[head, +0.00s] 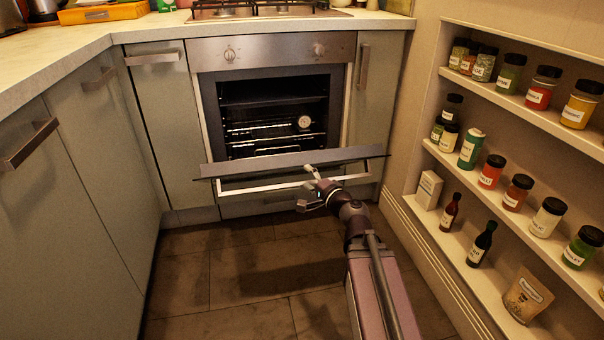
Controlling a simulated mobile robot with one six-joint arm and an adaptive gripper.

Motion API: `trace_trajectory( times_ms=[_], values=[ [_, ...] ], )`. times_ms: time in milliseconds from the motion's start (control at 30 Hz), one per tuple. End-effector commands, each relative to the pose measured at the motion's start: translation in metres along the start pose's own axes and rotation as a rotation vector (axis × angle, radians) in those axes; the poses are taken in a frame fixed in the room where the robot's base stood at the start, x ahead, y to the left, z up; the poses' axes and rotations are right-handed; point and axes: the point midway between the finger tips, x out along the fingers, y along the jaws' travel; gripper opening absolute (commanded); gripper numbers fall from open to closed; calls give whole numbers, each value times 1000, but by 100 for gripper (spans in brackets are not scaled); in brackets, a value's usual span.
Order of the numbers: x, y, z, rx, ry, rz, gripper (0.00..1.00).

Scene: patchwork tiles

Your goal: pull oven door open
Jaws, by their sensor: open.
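The oven (270,112) stands under the hob at the back, with its dark cavity and racks showing. Its door (255,164) is hinged down and seen nearly edge-on, tilted outward well away from the frame. I cannot tell whether the fingers touch the bar.
Grey cabinets with bar handles (28,146) line the left side. A wall shelf with jars and bottles (490,171) stands close on the right. The tiled floor (235,275) in front of the oven is clear apart from my arm.

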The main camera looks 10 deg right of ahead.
Motion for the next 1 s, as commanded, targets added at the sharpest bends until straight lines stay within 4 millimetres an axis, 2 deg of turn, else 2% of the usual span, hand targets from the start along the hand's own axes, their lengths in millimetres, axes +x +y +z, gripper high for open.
trace_trajectory(
  times_ms=[133, 667, 900, 1000],
  values=[
    [-8, 0, 0, 0, 0, 0, 74],
    [-8, 0, 0, 0, -3, 0, 73],
    [-6, -3, 4, -24, -24, 16, 2],
    [-4, -5, 11, -57, -53, 38, 0]
  ],
)
